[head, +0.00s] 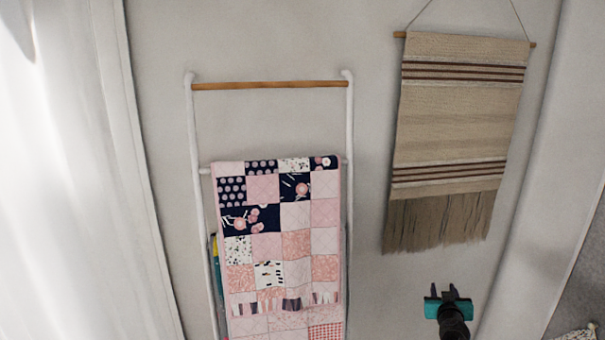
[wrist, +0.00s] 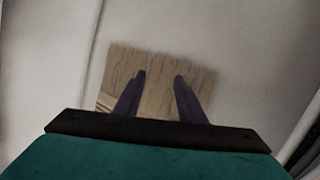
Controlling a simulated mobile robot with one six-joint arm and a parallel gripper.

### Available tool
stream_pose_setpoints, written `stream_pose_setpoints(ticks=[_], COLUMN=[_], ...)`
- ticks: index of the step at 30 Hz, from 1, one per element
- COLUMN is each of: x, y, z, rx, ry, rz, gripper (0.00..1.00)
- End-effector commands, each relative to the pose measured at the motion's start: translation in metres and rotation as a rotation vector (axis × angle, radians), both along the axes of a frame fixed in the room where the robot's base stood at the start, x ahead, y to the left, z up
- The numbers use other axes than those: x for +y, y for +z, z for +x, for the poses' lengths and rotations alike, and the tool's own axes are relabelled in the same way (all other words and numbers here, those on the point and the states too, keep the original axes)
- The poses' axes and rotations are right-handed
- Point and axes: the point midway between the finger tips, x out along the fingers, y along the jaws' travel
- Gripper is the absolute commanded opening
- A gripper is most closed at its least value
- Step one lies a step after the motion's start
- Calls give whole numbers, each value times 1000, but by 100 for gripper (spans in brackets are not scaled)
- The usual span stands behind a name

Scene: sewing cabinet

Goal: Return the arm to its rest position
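My gripper (head: 449,289) shows at the lower right of the head view, in front of the bare wall below the woven wall hanging (head: 455,120). Its teal body and dark fingers point up in the picture. In the wrist view my gripper (wrist: 160,78) has its two dark fingers apart, with nothing between them but the fringe of the wall hanging (wrist: 150,65) farther off. Only a short dark part of my arm shows below the gripper; the rest is out of frame.
A white ladder rack (head: 270,85) with a wooden rung stands against the wall, with a patchwork quilt (head: 285,240) draped over it. A pale curtain (head: 70,180) hangs at the left. A wall corner is at the right. The wall between quilt and gripper is clear.

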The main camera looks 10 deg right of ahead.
Motion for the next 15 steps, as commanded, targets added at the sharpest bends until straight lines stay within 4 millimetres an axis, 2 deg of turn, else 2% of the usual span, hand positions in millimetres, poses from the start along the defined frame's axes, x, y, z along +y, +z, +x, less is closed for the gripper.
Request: stream_pose_setpoints(ticks=[1,7,15], x=[19,92,191], y=[-19,-86,-178], z=[8,26,23], rx=[21,114,285], ry=[41,186,351], rz=[26,138,296], gripper=[36,36,36])
